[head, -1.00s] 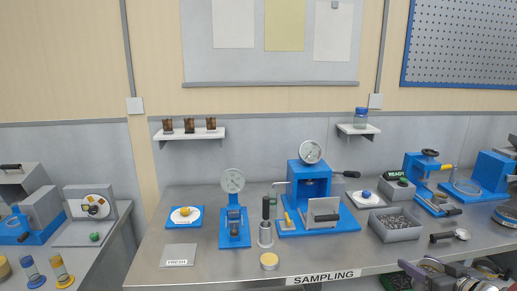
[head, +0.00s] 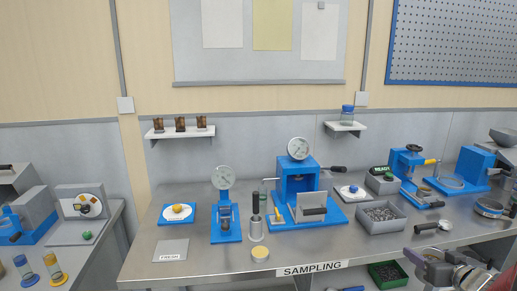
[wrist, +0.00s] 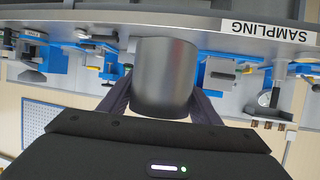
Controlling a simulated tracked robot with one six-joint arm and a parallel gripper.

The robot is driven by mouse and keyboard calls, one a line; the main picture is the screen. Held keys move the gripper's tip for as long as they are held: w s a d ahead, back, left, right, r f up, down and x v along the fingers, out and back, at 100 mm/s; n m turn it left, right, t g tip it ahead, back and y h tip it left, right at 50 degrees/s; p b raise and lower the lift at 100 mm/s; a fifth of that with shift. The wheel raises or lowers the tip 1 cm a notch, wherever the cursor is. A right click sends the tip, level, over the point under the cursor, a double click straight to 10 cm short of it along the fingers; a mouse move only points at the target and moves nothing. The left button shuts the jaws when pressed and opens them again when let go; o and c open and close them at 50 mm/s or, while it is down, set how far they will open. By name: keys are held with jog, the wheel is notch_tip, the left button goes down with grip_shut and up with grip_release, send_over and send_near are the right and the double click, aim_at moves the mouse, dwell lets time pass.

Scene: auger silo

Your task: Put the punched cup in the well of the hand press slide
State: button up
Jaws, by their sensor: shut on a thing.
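My gripper (wrist: 160,105) is shut on a dark grey cylindrical cup (wrist: 165,70), which fills the middle of the wrist view between the two fingers. Any holes in the cup cannot be made out. In the head view my gripper (head: 425,262) is at the lower right, in front of the bench edge, well apart from the press. What looks like the hand press (head: 297,178) stands on the bench, blue, with a round dial and a black lever. The well of the slide cannot be made out.
The steel bench (head: 210,260) has a free front strip.

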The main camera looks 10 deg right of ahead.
jog(key=shift+w+a+m+h, duration=0.1)
jog(key=shift+w+m+h, duration=0.25)
jog(key=shift+w, duration=0.25)
jog(key=w+a+f+y, duration=0.1)
jog(key=w+a, duration=0.3)
jog(key=a, duration=0.8)
jog(key=w+a+f+n, duration=0.1)
jog(key=w+a+f, duration=0.2)
jog(key=a, duration=0.9)
jog(key=w+a+f+n+y, duration=0.1)
jog(key=w+a, duration=0.3)
jog(key=a, duration=0.8)
jog(key=shift+w+a+f+y, duration=0.2)
jog(key=shift+w+f+y, duration=0.2)
jog(key=shift+f, duration=0.2)
jog(key=shift+n, duration=0.25)
jog(key=s+f, duration=0.5)
jog(key=f, duration=0.1)
jog(key=shift+a+f, duration=0.1)
jog(key=shift+a, duration=0.05)
